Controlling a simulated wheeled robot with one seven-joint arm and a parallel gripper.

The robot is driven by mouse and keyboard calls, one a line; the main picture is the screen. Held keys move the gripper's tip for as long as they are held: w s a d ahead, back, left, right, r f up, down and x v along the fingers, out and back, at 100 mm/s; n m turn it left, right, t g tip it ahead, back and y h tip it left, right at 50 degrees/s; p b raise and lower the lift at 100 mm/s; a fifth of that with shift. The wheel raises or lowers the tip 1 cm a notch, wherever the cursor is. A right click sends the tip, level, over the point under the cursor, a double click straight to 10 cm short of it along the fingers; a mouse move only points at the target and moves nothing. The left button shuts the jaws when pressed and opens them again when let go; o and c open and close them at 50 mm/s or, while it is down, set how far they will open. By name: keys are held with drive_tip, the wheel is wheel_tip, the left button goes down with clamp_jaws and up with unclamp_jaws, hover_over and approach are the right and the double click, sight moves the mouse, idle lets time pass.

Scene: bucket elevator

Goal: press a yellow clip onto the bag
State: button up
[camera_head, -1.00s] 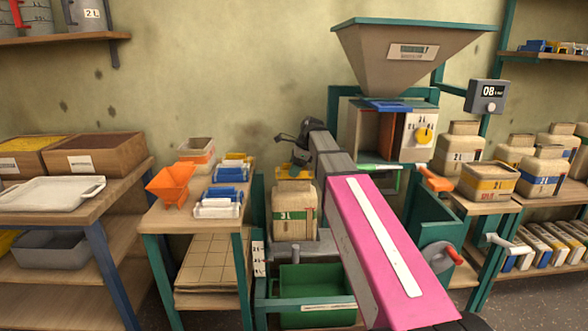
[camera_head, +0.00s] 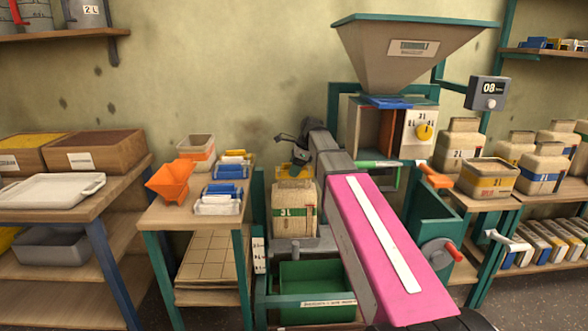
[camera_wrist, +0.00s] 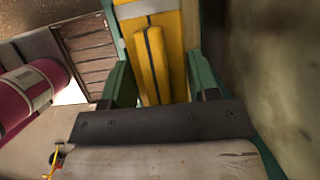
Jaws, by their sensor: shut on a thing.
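My gripper (camera_head: 291,162) is right above the bag's top, partly hidden by my arm's end. It is shut on a yellow clip (camera_head: 284,172), which shows as a small yellow patch at the bag's top edge. In the wrist view a long yellow piece, seemingly the clip (camera_wrist: 152,66), lies in the upper middle. I cannot tell whether the clip touches the bag or grips its top.
A side table (camera_head: 190,217) at left holds an orange funnel (camera_head: 171,180) and trays of blue, white and yellow clips. A green bin (camera_head: 317,290) sits below the platform. The hopper (camera_head: 415,58) and its cabinet stand close behind on the right. Filled bags crowd the right bench.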

drive_tip(key=shift+f, duration=0.7)
idle(0.6)
drive_tip(key=o, duration=1)
drive_tip(key=v, duration=1)
drive_tip(key=shift+d+r, duration=0.2)
drive_tip(key=shift+r, duration=0.15)
